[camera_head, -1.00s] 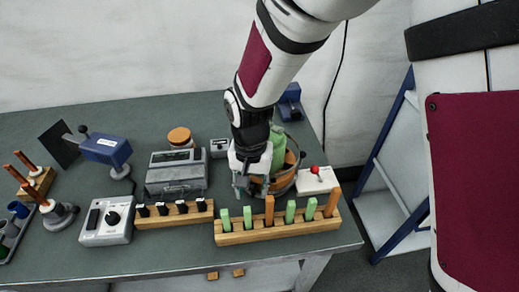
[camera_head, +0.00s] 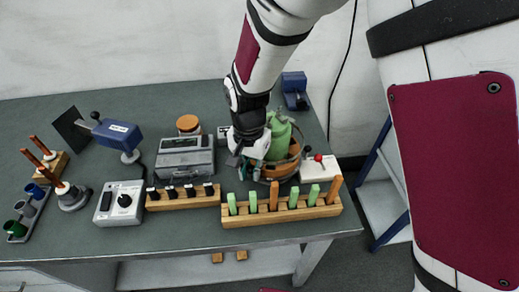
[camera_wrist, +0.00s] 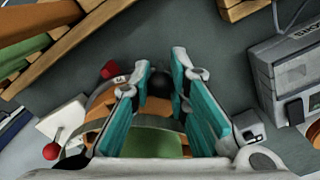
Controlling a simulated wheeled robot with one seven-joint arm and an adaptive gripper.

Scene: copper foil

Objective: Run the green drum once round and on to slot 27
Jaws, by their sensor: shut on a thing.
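The green drum (camera_head: 280,138) stands at the table's right rear, inside an orange-brown ring. Part of it also shows in the wrist view (camera_wrist: 155,141), low between my fingers. Slot numbers on it cannot be read. My gripper (camera_head: 246,166) is at the drum's left front side, pointing down. In the wrist view my gripper (camera_wrist: 165,88) has its teal-padded fingers on either side of a small dark knob (camera_wrist: 158,83) beside the drum, and is shut on it. How the knob joins the drum is hidden.
A wooden rack (camera_head: 290,213) with green and orange pegs stands just in front. A grey instrument (camera_head: 184,158) stands to the left.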

